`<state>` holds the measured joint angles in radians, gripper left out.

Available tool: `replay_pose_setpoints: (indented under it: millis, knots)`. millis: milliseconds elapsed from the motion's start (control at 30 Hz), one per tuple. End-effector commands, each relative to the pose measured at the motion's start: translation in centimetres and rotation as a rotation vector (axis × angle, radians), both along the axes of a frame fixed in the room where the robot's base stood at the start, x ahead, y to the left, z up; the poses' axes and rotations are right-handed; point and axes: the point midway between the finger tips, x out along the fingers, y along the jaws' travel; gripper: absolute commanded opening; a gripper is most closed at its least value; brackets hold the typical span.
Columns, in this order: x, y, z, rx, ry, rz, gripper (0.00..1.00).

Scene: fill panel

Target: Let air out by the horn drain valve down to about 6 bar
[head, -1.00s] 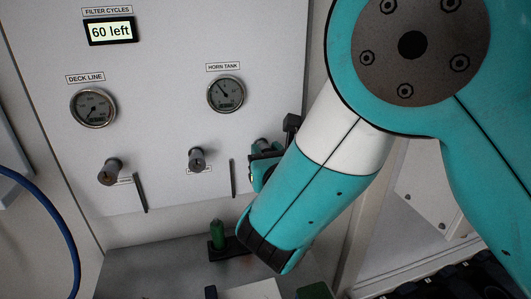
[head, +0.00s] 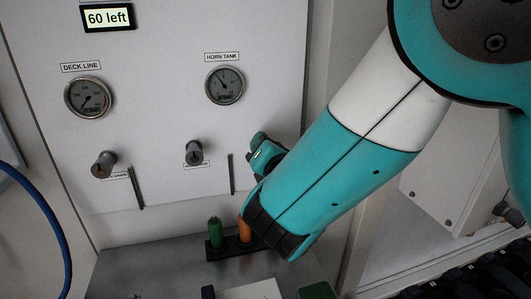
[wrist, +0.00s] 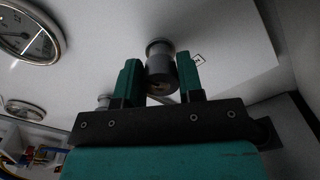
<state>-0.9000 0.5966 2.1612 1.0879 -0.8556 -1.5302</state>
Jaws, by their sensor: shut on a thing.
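The HORN TANK gauge (head: 225,86) is on the panel at upper right; its needle points up and left, and its figures are too small to read. The wrist view shows a large gauge, likely the same one, cut off at left (wrist: 30,30). My gripper (head: 265,152) is at the panel's lower right. In the wrist view my gripper (wrist: 161,82) has its green fingers on both sides of a grey round valve knob (wrist: 160,68), shut on it. The gripper hides this knob in the head view, and its label cannot be read.
The DECK LINE gauge (head: 89,97) is at left, under a display (head: 107,18) reading 60 left. A left knob (head: 104,165) and a middle knob (head: 193,152) stick out below. Green (head: 214,232) and orange (head: 244,229) pieces stand on the shelf beneath. A blue hose (head: 55,215) hangs at left.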

Motion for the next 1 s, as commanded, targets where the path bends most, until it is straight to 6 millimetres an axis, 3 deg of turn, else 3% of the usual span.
replay_pose_setpoints:
  millis: [333, 867, 900, 1000]
  knots:
    - [0.00, -0.03, -0.05, 0.140, 0.039, 0.000, 0.11]
    - [0.00, -0.03, 0.00, 0.164, 0.047, 0.000, 0.11]
    - [0.00, -0.03, 0.00, 0.164, 0.047, 0.000, 0.39]
    - [0.00, -0.02, 0.00, 0.163, 0.047, 0.000, 0.60]
